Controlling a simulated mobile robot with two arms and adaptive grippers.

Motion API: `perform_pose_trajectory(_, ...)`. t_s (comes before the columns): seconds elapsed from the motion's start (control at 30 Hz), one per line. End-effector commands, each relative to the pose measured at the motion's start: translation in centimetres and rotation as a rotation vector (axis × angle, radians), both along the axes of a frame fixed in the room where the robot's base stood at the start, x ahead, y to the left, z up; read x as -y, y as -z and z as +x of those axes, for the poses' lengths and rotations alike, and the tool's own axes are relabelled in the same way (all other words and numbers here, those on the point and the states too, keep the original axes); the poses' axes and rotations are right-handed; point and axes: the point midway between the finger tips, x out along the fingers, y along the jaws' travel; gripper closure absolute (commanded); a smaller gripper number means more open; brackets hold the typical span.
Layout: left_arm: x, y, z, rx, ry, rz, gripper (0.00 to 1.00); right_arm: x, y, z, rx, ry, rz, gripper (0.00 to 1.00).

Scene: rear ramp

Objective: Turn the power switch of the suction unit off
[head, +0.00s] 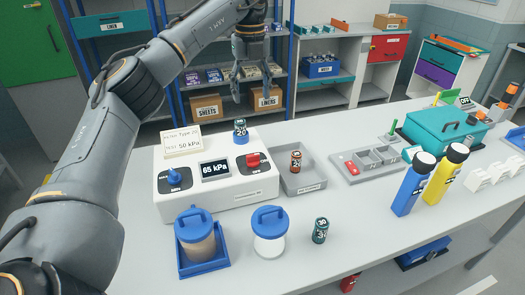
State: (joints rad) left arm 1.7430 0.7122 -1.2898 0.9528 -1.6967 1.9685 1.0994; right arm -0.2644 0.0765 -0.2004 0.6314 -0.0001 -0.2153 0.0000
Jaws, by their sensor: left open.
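The suction unit (225,196) is a white box on the grey table, left of the middle. Its display (215,170) reads 65 kPa. A red switch (253,161) sits on a dark plate at the unit's right, and a blue knob (174,177) sits on a dark plate at its left. The exact setting of the switch is too small to read. My left gripper (251,90) hangs open and empty, fingers down, above and behind the unit, apart from the switch. My right gripper is out of view.
A card (181,142) reading 50 kPa and a dark canister (240,131) stand at the unit's rear. Blue-lidded jars (269,246) stand in front. A grey tray (310,183) with a small canister is to the right, then bottles (409,188) and a teal case (450,129).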

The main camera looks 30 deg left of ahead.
Motion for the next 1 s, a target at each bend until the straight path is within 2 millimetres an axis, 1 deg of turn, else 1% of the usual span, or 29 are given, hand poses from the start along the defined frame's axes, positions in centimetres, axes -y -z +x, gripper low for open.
perform_pose_trajectory(0.03,0.0,1.3,0.0,0.001,0.000,-0.001,0.40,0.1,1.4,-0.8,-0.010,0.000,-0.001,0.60)
perform_pose_trajectory(0.07,0.0,1.7,0.0,0.002,0.000,-0.001,0.40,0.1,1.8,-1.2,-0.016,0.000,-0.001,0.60)
perform_pose_trajectory(0.2,0.0,3.5,0.0,0.002,0.001,-0.001,0.40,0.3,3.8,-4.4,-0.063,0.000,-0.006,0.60)
perform_pose_trajectory(0.3,0.0,4.7,0.0,0.002,0.001,-0.001,0.40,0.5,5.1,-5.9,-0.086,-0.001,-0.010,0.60)
perform_pose_trajectory(0.33,0.0,5.0,0.0,0.002,0.001,-0.001,0.40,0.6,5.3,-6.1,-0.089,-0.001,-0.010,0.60)
perform_pose_trajectory(0.4,0.0,5.7,0.0,0.002,0.001,-0.001,0.40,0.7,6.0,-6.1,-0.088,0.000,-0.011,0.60)
perform_pose_trajectory(0.47,0.0,6.0,0.0,0.002,0.002,-0.001,0.40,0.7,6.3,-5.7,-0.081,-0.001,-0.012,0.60)
perform_pose_trajectory(0.57,0.0,6.4,-0.1,0.001,0.002,-0.001,0.40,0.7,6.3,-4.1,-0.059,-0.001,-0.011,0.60)
perform_pose_trajectory(0.6,0.0,6.7,-0.1,0.001,0.001,-0.001,0.40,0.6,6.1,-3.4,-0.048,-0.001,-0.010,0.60)
perform_pose_trajectory(0.7,0.0,8.0,-0.1,-0.001,0.001,0.000,0.40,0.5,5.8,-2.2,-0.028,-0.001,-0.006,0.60)
perform_pose_trajectory(0.83,-0.1,10.6,-0.2,-0.004,0.001,0.000,0.40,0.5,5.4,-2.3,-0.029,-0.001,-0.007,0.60)
perform_pose_trajectory(1.0,0.0,14.2,-0.3,-0.003,0.002,-0.001,0.40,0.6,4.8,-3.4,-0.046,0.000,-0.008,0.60)
